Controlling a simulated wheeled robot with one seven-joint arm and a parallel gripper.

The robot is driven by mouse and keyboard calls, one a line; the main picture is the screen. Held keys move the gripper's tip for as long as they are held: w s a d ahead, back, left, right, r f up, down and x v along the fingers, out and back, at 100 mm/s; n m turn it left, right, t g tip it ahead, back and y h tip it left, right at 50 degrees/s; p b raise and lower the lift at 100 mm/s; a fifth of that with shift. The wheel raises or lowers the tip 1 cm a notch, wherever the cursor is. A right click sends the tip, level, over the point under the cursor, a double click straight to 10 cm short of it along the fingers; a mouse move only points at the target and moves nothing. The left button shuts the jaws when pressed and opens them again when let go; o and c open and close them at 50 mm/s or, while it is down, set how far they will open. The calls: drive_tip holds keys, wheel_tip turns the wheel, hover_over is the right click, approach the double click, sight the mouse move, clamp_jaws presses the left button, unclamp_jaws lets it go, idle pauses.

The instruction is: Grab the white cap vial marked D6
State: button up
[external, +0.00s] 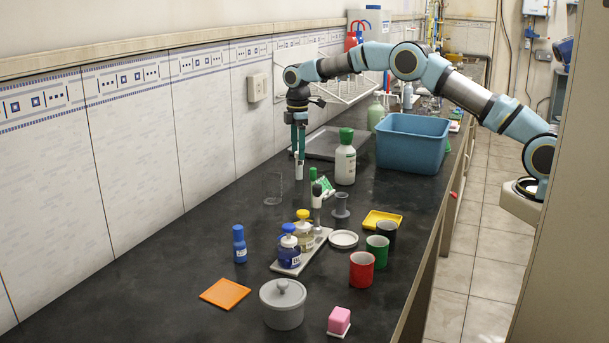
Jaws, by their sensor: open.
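My gripper (300,150) points straight down over the far part of the dark bench, with its green fingers apart. A small slim white piece (299,169) shows directly below the fingertips; I cannot tell whether it is the D6 vial or whether the fingers touch it. A slim upright item with a pale top (317,192) stands nearer, behind the pale rack. On that rack (316,246) stand a blue-capped vial (289,250) and a yellow-capped vial (304,233). No D6 marking is legible.
A white bottle with a green cap (345,160) stands right of my gripper, beside a blue bin (411,145). A clear beaker (273,188) is to the left. Red (361,270) and green (377,251) cups, a grey pot (282,306) and an orange tile (225,293) are nearer.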

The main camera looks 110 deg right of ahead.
sight(299, 179)
drive_tip(key=shift+s+f+p, duration=0.15)
drive_tip(key=shift+f+p, duration=1)
drive_tip(key=shift+f, duration=2.05)
clamp_jaws()
